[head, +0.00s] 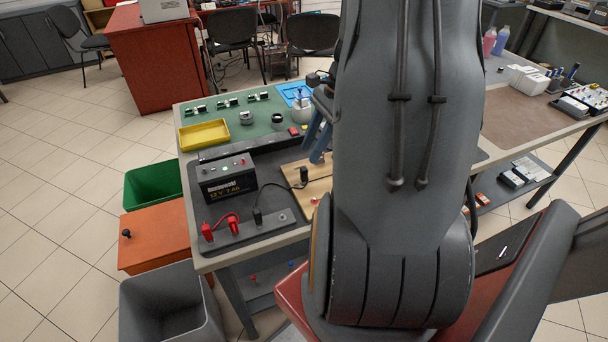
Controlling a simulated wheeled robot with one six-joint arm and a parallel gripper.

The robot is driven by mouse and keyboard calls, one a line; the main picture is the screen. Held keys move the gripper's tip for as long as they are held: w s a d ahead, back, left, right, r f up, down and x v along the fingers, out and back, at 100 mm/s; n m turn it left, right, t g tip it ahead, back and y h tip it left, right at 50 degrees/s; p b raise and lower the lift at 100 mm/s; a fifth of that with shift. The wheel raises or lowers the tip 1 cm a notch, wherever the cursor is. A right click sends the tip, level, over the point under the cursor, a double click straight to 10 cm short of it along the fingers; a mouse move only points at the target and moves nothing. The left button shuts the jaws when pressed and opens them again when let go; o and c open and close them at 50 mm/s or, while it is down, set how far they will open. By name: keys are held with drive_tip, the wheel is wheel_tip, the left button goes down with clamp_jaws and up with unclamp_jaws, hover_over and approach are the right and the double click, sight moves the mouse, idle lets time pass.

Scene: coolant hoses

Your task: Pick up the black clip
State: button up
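A black clip (257,217) stands upright on the dark grey strip in front of the battery (226,178), at the table's near left. A second black clip (304,175) stands on the wooden board to its right, and a thin black wire runs between the two. My gripper (312,154) shows two blue fingers, apart with nothing seen between them, pointing down above the far part of the wooden board (319,186). It is clear of both black clips. My arm hides part of the gripper and the table behind it.
Two red clips (207,232) joined by a red wire stand left of the near black clip. A yellow tray (204,134) and a green mat (225,117) with small parts lie farther back.

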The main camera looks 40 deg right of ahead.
sight(304, 168)
drive_tip(key=x, duration=0.2)
drive_tip(key=p+x, duration=0.1)
drive_tip(key=x, duration=0.1)
drive_tip(key=p+x, duration=0.1)
drive_tip(key=x, duration=0.1)
drive_tip(key=shift+s+a+f, duration=0.1)
drive_tip(key=shift+s+f, duration=0.1)
drive_tip(key=shift+s, duration=0.1)
drive_tip(key=shift+w+a+f, duration=0.1)
drive_tip(key=shift+a+f, duration=0.1)
drive_tip(key=shift+f, duration=0.4)
drive_tip(key=shift+c, duration=0.2)
clamp_jaws()
